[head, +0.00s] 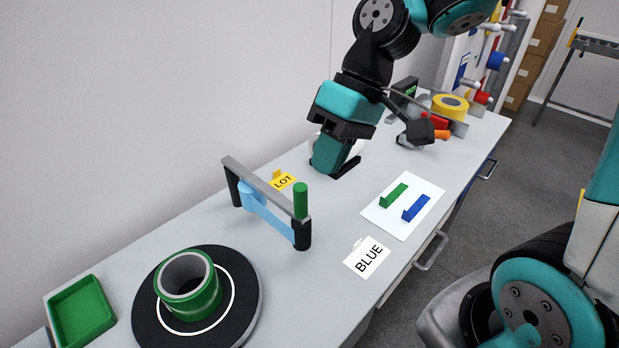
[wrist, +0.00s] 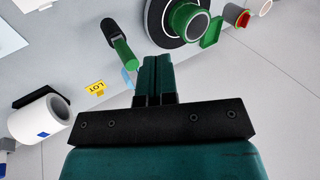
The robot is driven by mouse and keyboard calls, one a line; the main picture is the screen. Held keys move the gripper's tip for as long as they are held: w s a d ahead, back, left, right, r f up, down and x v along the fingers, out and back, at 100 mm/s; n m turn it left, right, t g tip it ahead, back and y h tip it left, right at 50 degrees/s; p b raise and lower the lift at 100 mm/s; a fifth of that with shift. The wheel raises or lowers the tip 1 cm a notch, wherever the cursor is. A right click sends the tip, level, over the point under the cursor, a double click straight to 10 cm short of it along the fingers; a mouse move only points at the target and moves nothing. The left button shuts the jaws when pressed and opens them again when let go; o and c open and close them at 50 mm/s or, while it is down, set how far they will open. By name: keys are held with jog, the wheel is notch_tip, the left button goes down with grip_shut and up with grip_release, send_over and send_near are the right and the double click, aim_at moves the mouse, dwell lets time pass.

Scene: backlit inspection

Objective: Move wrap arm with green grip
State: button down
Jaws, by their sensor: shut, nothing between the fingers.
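The wrap arm is a grey bar (head: 264,186) with an upright green grip (head: 301,201) at its near right end, standing on the bench. Light blue film (head: 262,208) hangs below the bar between dark end posts. The green grip also shows in the wrist view (wrist: 124,53), left of my fingers. My gripper (head: 326,168) is shut and empty, low over the bench behind and right of the wrap arm, apart from the grip. Its shut teal fingers show in the wrist view (wrist: 157,62). A green roll (head: 189,285) stands on a black turntable (head: 243,314) with a white ring.
A yellow LOT card (head: 282,181) stands behind the wrap arm. A BLUE card (head: 367,258) and a white sheet (head: 403,226) with green and blue pieces lie to its right. A green tray (head: 80,312) sits front left. A white roll (wrist: 40,120) is near my gripper.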

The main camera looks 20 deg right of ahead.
jog(key=w+d+f+m+y+p, duration=0.25)
jog(key=w+d+f+y, duration=0.2)
jog(key=w+d, duration=0.65)
jog(key=s+p+x, duration=0.2)
jog(key=x, duration=1)
jog(key=shift+s+h+p, duration=0.3)
jog(key=shift+h, duration=0.15)
jog(key=shift+r, duration=0.1)
